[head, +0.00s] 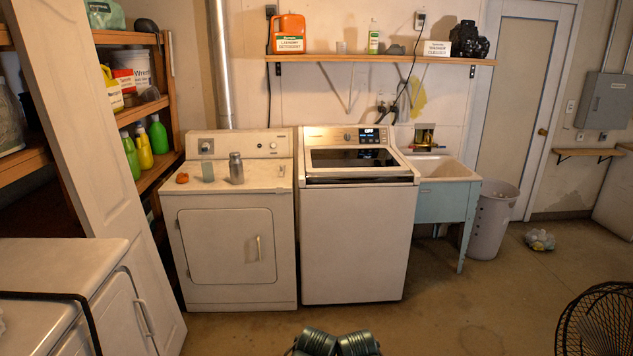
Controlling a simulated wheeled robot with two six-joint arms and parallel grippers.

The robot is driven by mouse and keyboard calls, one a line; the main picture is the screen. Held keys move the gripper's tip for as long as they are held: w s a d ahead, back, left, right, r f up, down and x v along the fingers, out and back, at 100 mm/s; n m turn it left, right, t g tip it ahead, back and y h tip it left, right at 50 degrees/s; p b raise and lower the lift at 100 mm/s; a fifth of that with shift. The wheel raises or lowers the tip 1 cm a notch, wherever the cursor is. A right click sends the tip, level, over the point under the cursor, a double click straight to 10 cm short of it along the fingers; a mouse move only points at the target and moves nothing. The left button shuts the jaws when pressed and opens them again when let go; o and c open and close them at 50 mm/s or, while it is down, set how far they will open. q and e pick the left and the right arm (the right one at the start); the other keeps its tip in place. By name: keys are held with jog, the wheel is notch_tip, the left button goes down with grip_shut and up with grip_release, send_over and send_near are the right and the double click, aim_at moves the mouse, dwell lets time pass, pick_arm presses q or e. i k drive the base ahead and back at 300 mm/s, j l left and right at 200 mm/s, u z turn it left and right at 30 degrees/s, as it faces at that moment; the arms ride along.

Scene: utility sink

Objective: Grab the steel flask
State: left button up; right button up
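The steel flask (236,169) stands upright on top of the white dryer (264,181), near the middle of its top surface. It is grey with a narrower neck and cap. A pale translucent cup or bottle (208,172) stands just left of it, with a small gap. Neither of my grippers shows in the head view. Only dark green rounded parts, apparently of my own arms, show at the bottom edge, far from the flask.
A small orange item (182,178) lies at the dryer top's left, and a small object (281,171) at its right. A washer (358,240) and sink (440,168) stand to the right. A white machine (60,265) and leaning panel (88,130) flank the left. The floor ahead is clear; a fan (600,320) is lower right.

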aim_at(235, 164)
jog(key=i, duration=1.8)
jog(key=i+l+u, duration=0.2)
jog(key=i, duration=0.4)
jog(key=i+u, duration=0.2)
jog(key=i, duration=0.4)
